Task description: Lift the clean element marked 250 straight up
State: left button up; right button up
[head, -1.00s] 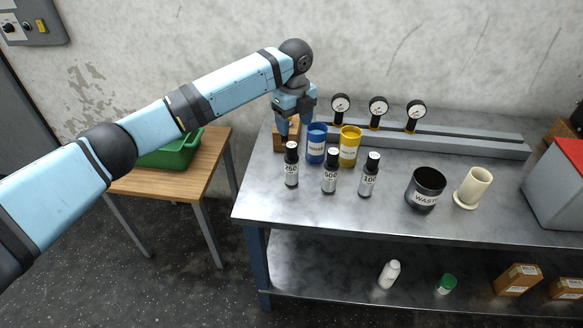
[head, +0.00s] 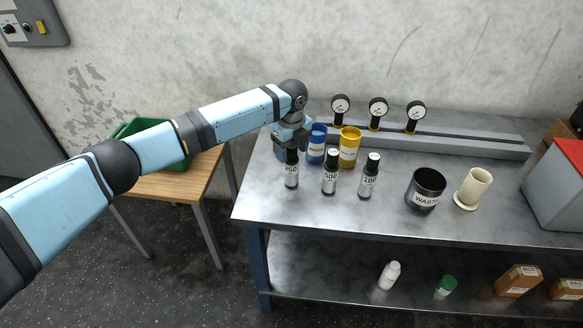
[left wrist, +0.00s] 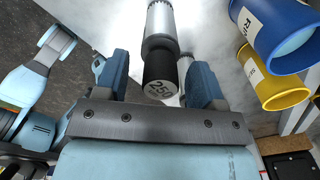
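The element marked 250 (head: 291,176) stands upright at the left of the steel bench, with a dark top and a silver body. In the left wrist view, its black cap end marked 250 (left wrist: 160,90) lies between the two blue fingers. My left gripper (head: 290,150) is at the element's top; in the wrist view it (left wrist: 160,82) is open, with a gap beside the cap. The element marked 500 (head: 330,175) and the element marked 100 (head: 369,178) stand to the right. My right gripper is not in view.
A blue cup (head: 316,150) and a yellow cup (head: 349,150) stand close behind the elements. A black waste pot (head: 425,188) and a cream holder (head: 472,188) stand farther right. A rail with gauges (head: 460,142) runs along the back. A green crate (head: 130,130) sits on the wooden table.

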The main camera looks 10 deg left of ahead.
pick_arm(q)
grip_shut()
jog(key=shift+r, duration=0.1)
